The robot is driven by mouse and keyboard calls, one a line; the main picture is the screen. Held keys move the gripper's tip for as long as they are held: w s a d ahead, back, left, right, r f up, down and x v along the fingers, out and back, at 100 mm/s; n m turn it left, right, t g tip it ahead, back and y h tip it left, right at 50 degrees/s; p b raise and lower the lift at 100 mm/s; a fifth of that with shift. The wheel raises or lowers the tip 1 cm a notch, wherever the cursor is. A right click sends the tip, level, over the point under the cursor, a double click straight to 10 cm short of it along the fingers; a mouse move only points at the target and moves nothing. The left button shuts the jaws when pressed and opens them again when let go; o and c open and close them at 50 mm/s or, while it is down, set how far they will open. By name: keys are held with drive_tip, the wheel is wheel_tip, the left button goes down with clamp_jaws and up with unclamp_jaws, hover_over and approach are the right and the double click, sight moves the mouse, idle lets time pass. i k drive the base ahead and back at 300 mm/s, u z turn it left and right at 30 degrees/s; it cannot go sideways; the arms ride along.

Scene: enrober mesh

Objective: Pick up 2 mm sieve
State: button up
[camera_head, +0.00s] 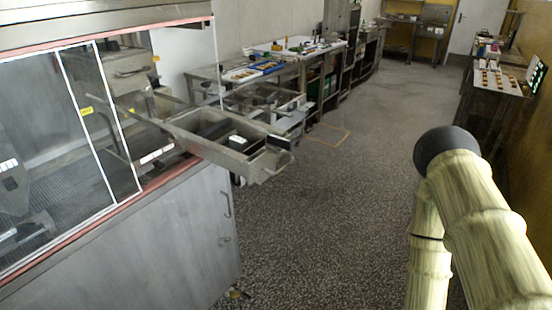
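I cannot make out a 2 mm sieve in this view. Small items on the far benches are too small to tell apart. My arm rises at the lower right, with pale ribbed links and a dark rounded joint. My gripper is not in view, so its state does not show.
At left stands a large metal machine (140,250) with clear panels. A metal trough (205,140) juts from it into the room. Cluttered benches (245,75) run along the back wall. Another bench (492,88) stands at right. The speckled floor (345,190) between is clear.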

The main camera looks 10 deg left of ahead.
sight(236, 144)
drive_tip(key=k, duration=1)
drive_tip(key=z, duration=1.3)
drive_tip(key=i, duration=0.75)
drive_tip(key=u, duration=1.7)
